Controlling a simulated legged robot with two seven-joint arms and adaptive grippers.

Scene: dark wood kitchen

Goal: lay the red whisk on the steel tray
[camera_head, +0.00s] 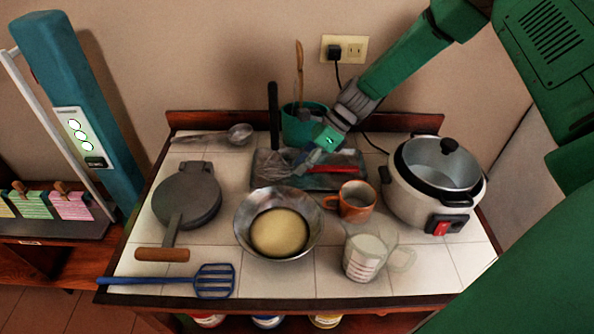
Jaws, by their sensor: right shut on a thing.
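The red whisk has a wire head (279,163) pointing left and a red handle (337,169) reaching right. It lies level over the steel tray (322,184), a shallow grey tray at the back middle of the tiled counter. I cannot tell whether the whisk touches the tray or hangs just above it. My right gripper (307,163) reaches down from the upper right. It is shut on the whisk near where the wires meet the handle, and it hides that part. My left gripper is not in view.
A teal pot (304,127) with utensils stands right behind the tray. In front are a steel bowl (250,247), an orange mug (357,201) and a measuring cup (364,258). A cooker (427,212) stands right, a waffle iron (187,198) left, a blue turner (214,281) front left.

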